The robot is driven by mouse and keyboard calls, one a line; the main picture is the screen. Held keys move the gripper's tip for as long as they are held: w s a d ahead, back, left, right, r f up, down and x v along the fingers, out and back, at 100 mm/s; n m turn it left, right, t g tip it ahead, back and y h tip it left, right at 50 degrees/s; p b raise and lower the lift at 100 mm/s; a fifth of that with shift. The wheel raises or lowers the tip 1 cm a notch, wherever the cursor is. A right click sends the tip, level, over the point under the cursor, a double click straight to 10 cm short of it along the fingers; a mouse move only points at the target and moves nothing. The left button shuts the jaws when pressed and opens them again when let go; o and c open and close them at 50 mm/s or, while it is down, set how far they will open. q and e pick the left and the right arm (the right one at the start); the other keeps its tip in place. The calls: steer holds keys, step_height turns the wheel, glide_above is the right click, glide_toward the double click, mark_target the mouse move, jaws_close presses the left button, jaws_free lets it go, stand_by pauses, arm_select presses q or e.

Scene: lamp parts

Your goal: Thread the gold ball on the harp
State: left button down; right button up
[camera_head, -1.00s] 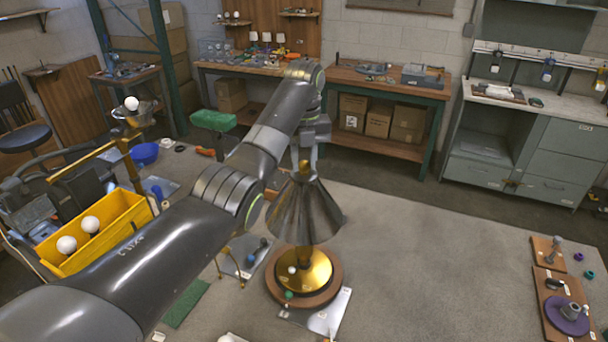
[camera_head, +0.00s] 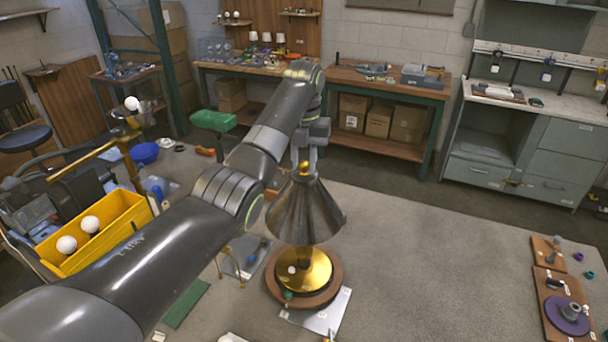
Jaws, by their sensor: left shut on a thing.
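A lamp stands on the floor area in the middle of the head view. It has a dark grey conical shade (camera_head: 306,212) and a gold base (camera_head: 304,270) on a round wooden disc (camera_head: 330,292). The gold ball (camera_head: 304,168) shows at the top of the shade, right under my left gripper (camera_head: 304,158). My left gripper points down and is shut on the gold ball. The harp is hidden by the shade, so I cannot tell whether the ball touches its tip. My right gripper is not in view.
A yellow bin (camera_head: 115,228) with white bulbs stands at the left. A metal plate (camera_head: 322,312) lies under the lamp's wooden disc. Wooden boards (camera_head: 558,306) with small parts lie at the far right. The floor between lamp and boards is clear.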

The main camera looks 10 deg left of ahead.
arm_select(q)
steer(key=c, duration=1.3)
jaws_free()
steer(key=shift+s+f, duration=0.15)
steer(key=shift+f, duration=0.25)
steer(key=shift+c, duration=0.2)
steer(key=shift+o, duration=0.4)
steer(key=shift+w+r, duration=0.1)
steer(key=shift+w, duration=0.1)
steer(key=n, duration=0.3)
steer(key=shift+r, duration=0.1)
steer(key=n, duration=0.9)
steer(key=shift+n, duration=0.3)
steer(key=n, duration=0.8)
